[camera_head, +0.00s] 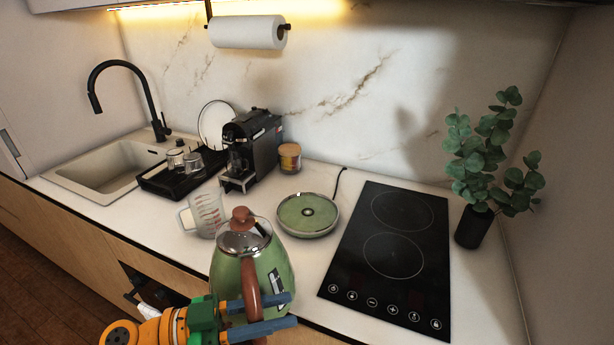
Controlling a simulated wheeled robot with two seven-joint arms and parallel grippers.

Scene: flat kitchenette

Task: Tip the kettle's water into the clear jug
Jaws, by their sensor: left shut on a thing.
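The green kettle (233,275) with a steel lid and brown handle is at the front of the counter, close to the camera. It looks upright. My left gripper (262,318) is shut on the kettle's brown handle (251,285). Whether the kettle's base touches the counter is hidden. The clear jug (208,212), with red markings and a pale handle, stands on the counter just behind and left of the kettle. The kettle's spout and the water inside cannot be seen. My right gripper is not in view.
The green kettle base (307,214) lies behind and right of the kettle. A black hob (391,255) is to the right, with a potted plant (477,222) beyond. A coffee machine (252,149), a dish rack (166,183) and a sink (98,168) are behind and left.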

